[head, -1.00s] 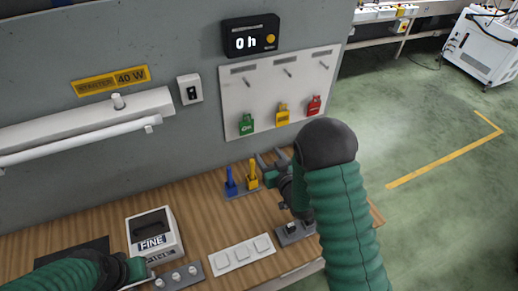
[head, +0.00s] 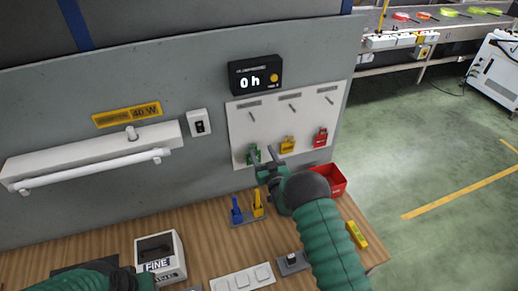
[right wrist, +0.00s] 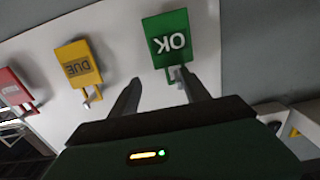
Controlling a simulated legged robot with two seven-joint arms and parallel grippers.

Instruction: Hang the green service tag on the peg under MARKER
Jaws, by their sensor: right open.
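The green tag (head: 253,155), marked OK, is at the lower left of the white board (head: 270,125), partly hidden by my right gripper. It shows upside down in the right wrist view (right wrist: 167,38). My right gripper (head: 269,158) is open and empty just in front of and below this tag; its fingers (right wrist: 160,92) point towards the tag's lower part in the wrist view. Three bare pegs stick out higher on the board: left (head: 251,116), middle (head: 292,107) and right (head: 328,100). The labels above them are too small to read. My left gripper (head: 145,282) is cut off at the bottom edge.
A yellow tag (head: 287,145) and a red tag (head: 320,138) sit right of the green one. Below stand blue (head: 236,211) and yellow (head: 258,204) upright pieces. A red bin (head: 333,182) stands right of my right gripper. A timer (head: 255,75) is above the board.

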